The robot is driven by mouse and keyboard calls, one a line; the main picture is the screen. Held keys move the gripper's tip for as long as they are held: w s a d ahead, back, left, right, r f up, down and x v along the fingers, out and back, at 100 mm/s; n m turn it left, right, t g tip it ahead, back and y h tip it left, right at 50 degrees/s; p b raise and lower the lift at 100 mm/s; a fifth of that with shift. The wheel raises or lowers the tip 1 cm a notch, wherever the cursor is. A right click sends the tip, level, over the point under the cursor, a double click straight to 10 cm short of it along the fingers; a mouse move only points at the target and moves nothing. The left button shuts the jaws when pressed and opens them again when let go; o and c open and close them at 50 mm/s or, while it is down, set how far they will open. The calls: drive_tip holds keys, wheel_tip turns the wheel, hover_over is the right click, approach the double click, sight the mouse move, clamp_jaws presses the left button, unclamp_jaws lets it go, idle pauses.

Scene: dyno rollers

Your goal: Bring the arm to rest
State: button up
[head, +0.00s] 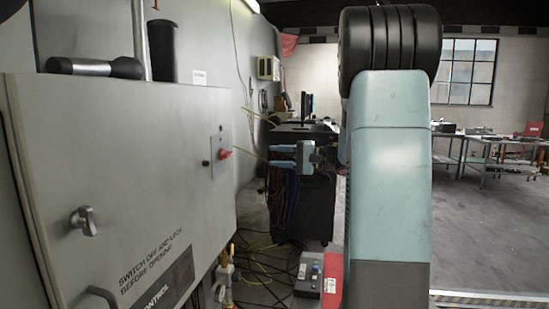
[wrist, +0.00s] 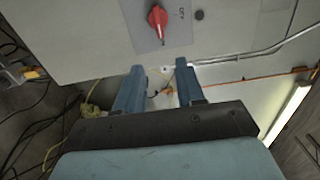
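My gripper (head: 283,155) shows in the head view beyond my raised blue-grey arm, its fingers pointing left toward the grey control cabinet (head: 130,170). In the wrist view my gripper (wrist: 158,72) has its two blue fingers apart, with nothing between them. The red rotary switch (head: 224,154) sits on a plate on the cabinet face. It also shows in the wrist view (wrist: 157,20), beyond the fingertips and apart from them. My arm hides part of the middle right of the head view.
A dark cart (head: 305,205) with hanging cables stands behind my gripper. Cables lie on the floor near a small grey control box (head: 308,275). A torch-like tool (head: 93,67) lies on the cabinet top. Workbenches (head: 490,150) stand far right, with open floor before them.

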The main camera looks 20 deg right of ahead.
idle(0.3)
drive_tip(key=s+a+f+n+g+h, duration=0.3)
drive_tip(key=s+a+g+h, duration=0.3)
drive_tip(key=s+a, duration=0.85)
drive_tip(key=s+d+f+n+h, duration=0.1)
drive_tip(key=s+h, duration=0.3)
drive_tip(key=s, duration=0.4)
drive_tip(key=s+d+f+n+t+h, duration=0.1)
drive_tip(key=s+f+n+h, duration=0.2)
drive_tip(key=s, duration=0.5)
drive_tip(key=shift+s+d+f+h, duration=0.35)
drive_tip(key=shift+d+f+h, duration=0.05)
drive_tip(key=shift+h, duration=0.4)
